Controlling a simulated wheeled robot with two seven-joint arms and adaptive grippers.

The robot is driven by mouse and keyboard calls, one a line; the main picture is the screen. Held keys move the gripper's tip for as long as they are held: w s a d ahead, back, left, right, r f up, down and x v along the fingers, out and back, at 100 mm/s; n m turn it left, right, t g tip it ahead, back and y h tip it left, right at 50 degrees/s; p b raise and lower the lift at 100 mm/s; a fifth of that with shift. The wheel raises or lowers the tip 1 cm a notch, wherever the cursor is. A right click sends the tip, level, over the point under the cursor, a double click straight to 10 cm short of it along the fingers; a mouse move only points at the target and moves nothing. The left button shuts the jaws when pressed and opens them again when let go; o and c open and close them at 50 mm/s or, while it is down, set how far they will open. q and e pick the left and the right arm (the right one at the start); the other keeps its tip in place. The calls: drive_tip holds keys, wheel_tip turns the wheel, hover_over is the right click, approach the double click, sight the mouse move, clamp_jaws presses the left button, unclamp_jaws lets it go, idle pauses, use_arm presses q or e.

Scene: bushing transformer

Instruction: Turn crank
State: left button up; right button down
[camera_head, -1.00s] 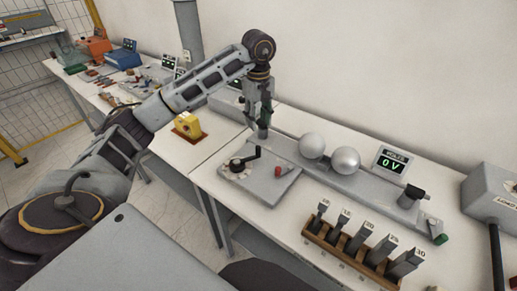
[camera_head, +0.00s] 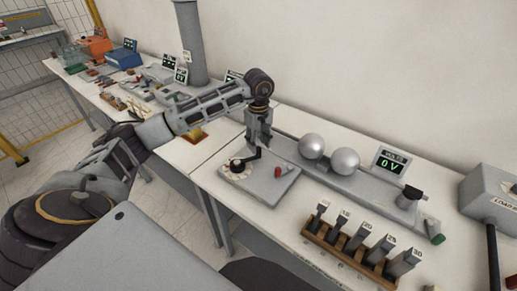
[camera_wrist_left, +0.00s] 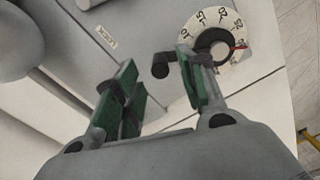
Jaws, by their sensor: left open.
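The black crank (camera_head: 241,164) sits on a round white numbered dial (camera_head: 236,172) on the grey control box (camera_head: 268,187). In the left wrist view the crank's black knob (camera_wrist_left: 160,70) and the dial (camera_wrist_left: 234,25) show, with a red pointer at the dial's right. My left gripper (camera_head: 258,143) is open and points down just above and behind the crank handle. In the wrist view its green-padded fingers (camera_wrist_left: 155,60) stand apart, with the knob seen between them near the right finger. The right finger partly covers the crank arm. My right gripper is not in view.
A red knob (camera_head: 277,172) stands on the same box. Two metal spheres (camera_head: 345,161) and a display reading 0 V (camera_head: 391,161) are behind to the right. A wooden rack (camera_head: 336,248) holds several numbered pieces in front. The wall is close behind.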

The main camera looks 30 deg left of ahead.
sight(258, 147)
use_arm(q)
drive_tip(key=shift+f, duration=1.85)
clamp_jaws()
